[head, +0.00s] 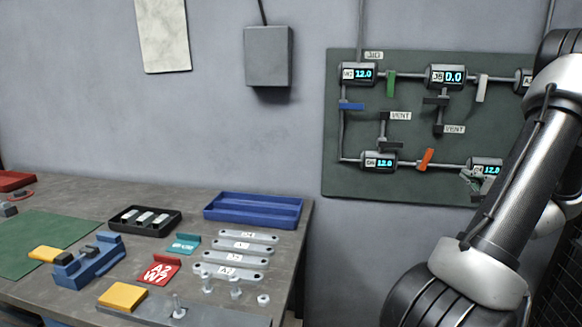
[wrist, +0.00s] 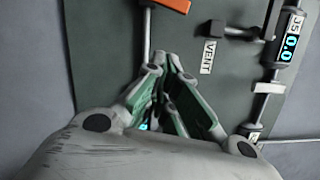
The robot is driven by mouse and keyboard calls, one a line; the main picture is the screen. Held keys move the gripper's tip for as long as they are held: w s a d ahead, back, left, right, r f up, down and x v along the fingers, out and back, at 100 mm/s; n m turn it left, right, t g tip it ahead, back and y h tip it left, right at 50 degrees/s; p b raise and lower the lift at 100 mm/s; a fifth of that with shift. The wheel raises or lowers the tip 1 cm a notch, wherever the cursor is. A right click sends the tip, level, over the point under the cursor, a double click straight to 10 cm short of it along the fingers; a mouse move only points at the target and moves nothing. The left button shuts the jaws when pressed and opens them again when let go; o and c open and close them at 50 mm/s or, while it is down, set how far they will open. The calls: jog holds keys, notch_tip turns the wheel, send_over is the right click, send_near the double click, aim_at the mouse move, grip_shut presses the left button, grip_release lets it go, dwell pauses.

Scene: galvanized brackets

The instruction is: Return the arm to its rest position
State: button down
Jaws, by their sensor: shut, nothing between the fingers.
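My gripper (head: 474,182) shows in the head view at the lower right of the green wall panel (head: 345,180), partly over the lower right gauge (head: 489,169). My arm reaches up across the right side and hides the panel's right edge. In the wrist view my gripper (wrist: 163,68) is shut and empty, its fingers pointing at the panel (wrist: 105,50). I cannot tell whether the fingers touch anything. The orange valve handle (wrist: 172,3) lies beyond the fingertips, with a VENT label (wrist: 209,52) to the right.
The panel also carries a green handle (head: 391,84), a blue handle (head: 351,106) and an orange handle (head: 425,159). The workbench (head: 190,210) at left holds a blue tray (head: 254,221), a black tray (head: 121,222), labelled brackets (head: 229,271) and a blue fixture (head: 88,265).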

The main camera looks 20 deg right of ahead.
jog(key=s+a+f+g+y, duration=0.35)
jog(key=a+f+y, duration=0.35)
jog(key=a, duration=0.5)
jog(key=s+a+n+g+y, duration=0.2)
jog(key=s+a+n+g, duration=0.15)
jog(key=a, duration=0.45)
jog(key=s+a+n+g+y, duration=0.2)
jog(key=s+a+n+g, duration=0.15)
jog(key=a, duration=0.45)
jog(key=s+a+r+n+g+h, duration=0.4)
jog(key=s+a+r+n+g, duration=0.25)
jog(key=n, duration=0.25)
jog(key=w+a+r+n+t+h, duration=0.1)
jog(key=w+a+r+n+t, duration=0.1)
jog(key=a+r+n, duration=0.5)
jog(key=shift+w+a+n+t+h, duration=0.2)
jog(key=shift+a+n+t+h, duration=0.1)
jog(key=shift+a+t, duration=0.65)
